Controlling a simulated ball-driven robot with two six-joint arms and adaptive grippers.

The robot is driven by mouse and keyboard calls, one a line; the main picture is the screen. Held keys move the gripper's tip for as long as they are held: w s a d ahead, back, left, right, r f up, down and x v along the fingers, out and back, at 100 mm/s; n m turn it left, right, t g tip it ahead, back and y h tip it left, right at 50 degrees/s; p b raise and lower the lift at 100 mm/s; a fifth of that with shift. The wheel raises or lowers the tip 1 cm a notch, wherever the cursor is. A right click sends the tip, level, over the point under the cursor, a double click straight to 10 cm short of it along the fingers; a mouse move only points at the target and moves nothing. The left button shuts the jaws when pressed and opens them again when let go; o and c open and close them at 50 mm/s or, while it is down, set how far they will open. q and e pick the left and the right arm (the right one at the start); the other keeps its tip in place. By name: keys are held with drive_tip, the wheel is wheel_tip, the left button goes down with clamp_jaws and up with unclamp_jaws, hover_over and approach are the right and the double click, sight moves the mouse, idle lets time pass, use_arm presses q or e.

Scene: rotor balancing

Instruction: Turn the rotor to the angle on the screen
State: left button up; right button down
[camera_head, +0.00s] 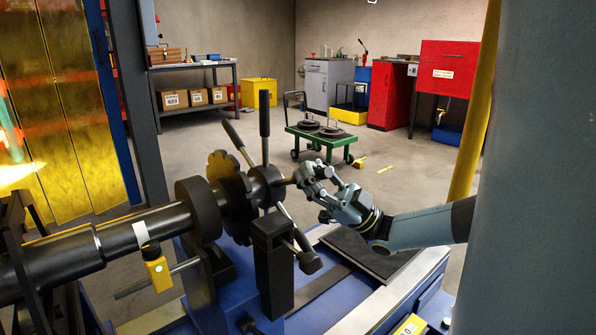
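The black rotor (118,233) lies across a blue balancing machine (335,305) at the left. Discs and a toothed piece sit near its right end. Several lever-like rods stick out around that end. My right gripper (301,178) is at the rotor's right end, close to the hub and its rods. Its fingers are bent around a short dark rod tip there, but I cannot tell whether they touch it. My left gripper is not in view. A small yellow device (157,270) hangs beside the shaft. No screen with an angle can be made out.
A black post (272,270) stands in front of the rotor end. A dark mat (372,256) lies on the machine bed below my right arm. A green cart (325,139), a red cabinet (386,95) and a shelf with boxes (197,97) stand farther back. A large grey column blocks the right side.

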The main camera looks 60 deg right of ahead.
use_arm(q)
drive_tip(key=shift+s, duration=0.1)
use_arm(e)
drive_tip(key=shift+s+d+f+h, duration=0.15)
drive_tip(key=shift+d+f+h, duration=0.05)
drive_tip(key=shift+h, duration=0.1)
drive_tip(key=c, duration=1.9)
unclamp_jaws()
drive_tip(key=o, duration=0.5)
drive_tip(key=shift+s+d+m, duration=0.15)
drive_tip(key=shift+d+m, duration=0.1)
drive_tip(key=shift+m, duration=0.05)
drive_tip(key=shift+o, duration=1.1)
drive_tip(key=shift+a, duration=0.1)
drive_tip(key=shift+f, duration=0.15)
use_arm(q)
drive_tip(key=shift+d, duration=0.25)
use_arm(e)
drive_tip(key=v, duration=0.7)
drive_tip(key=shift+f, duration=0.1)
